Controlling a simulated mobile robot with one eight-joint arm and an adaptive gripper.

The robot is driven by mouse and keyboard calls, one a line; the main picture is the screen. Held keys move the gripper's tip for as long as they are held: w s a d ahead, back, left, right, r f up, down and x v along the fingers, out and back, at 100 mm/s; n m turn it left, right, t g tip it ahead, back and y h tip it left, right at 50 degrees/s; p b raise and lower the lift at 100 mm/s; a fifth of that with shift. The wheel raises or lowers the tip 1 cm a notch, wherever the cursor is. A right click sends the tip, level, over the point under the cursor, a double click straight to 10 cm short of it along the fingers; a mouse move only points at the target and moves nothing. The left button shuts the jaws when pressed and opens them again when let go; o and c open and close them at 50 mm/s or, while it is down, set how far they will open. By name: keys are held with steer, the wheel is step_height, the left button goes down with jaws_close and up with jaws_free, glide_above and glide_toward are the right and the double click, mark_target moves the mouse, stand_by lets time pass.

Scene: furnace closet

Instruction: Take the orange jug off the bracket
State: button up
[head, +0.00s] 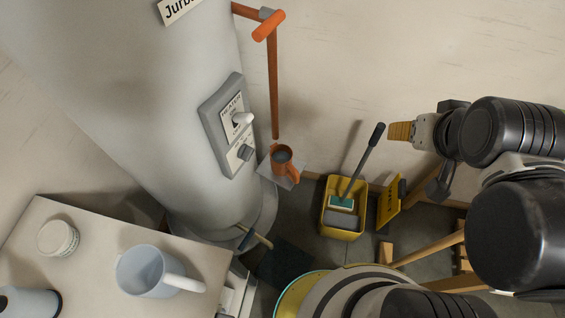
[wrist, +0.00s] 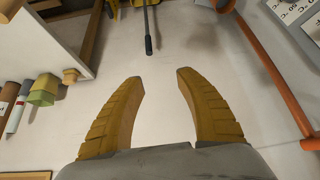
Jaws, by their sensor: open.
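The orange jug (head: 280,166) sits upright on a small grey bracket (head: 270,175) beside the tank, just below the copper pipe's lower end. Its mouth faces up toward the head camera. My gripper (head: 392,131) is to the right of the jug and well apart from it, with its yellow fingers pointing left in the head view. In the wrist view my gripper (wrist: 158,77) is open, with nothing between the fingers.
A yellow bucket (head: 329,219) stands on the floor between jug and arm; a dark-handled tool (head: 367,152) leans up from it. The grey tank (head: 130,90) with its control box (head: 222,118) is left of the jug. A table (head: 95,222) at lower left holds a pale mug (head: 142,274).

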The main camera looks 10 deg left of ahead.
steer(key=o, duration=0.7)
steer(key=shift+o, duration=0.3)
steer(key=w+a+f+m+g, duration=0.2)
steer(key=w+a+f+m, duration=0.1)
steer(key=w+a, duration=0.3)
steer(key=shift+w+a+f+y+b, duration=0.35)
steer(key=shift+w+f, duration=0.25)
steer(key=shift+f, duration=0.2)
steer(key=m+g+b, duration=0.2)
steer(key=m+g, duration=0.3)
steer(key=m, duration=0.1)
glide_above(294, 170)
steer(key=f, duration=2.5)
steer(key=shift+w+a+f, duration=0.1)
steer(key=shift+w, duration=0.2)
step_height(294, 170, down, 5)
steer(key=shift+b, duration=0.65)
steer(key=shift+s+f+b, duration=0.2)
steer(key=shift+f+b, duration=1.25)
steer(key=shift+f, duration=1.5)
